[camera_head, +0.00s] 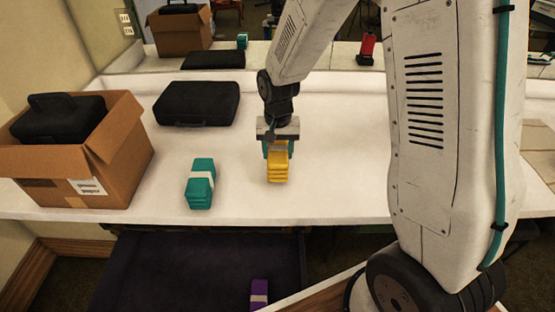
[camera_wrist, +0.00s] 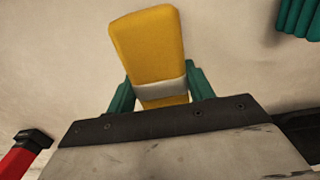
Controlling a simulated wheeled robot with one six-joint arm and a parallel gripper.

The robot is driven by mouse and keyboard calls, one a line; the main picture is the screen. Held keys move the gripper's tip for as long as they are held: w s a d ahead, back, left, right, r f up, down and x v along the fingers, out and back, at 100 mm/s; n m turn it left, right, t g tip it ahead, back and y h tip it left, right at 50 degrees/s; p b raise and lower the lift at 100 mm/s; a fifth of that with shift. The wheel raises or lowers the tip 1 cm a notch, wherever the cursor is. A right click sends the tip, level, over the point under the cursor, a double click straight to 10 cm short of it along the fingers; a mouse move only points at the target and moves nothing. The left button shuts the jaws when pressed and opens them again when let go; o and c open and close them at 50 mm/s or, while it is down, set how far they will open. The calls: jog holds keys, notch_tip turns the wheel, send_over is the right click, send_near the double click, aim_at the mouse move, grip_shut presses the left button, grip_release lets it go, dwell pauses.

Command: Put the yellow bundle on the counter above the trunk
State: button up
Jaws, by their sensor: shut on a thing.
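The yellow bundle (camera_head: 278,170) with a pale band is upright at the middle of the white counter (camera_head: 335,200). It is on the counter or just above it; I cannot tell if it touches. My gripper (camera_head: 279,148) is shut on it from above, its green fingers on either side. In the wrist view the yellow bundle (camera_wrist: 148,48) sits between the fingers of my gripper (camera_wrist: 160,90). The dark open trunk (camera_head: 180,265) is below the counter's front edge, partly cut off by the frame.
A cardboard box (camera_head: 125,155) holding a black case is at the left, and another black case (camera_head: 197,103) lies behind. A purple bundle (camera_head: 259,292) is in the trunk. A mirror lines the back. My arm hides the counter's right.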

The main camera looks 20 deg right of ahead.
jog(key=shift+s+f, duration=0.1)
jog(key=shift+f, duration=1.55)
jog(key=shift+f, duration=0.1)
jog(key=o, duration=1.1)
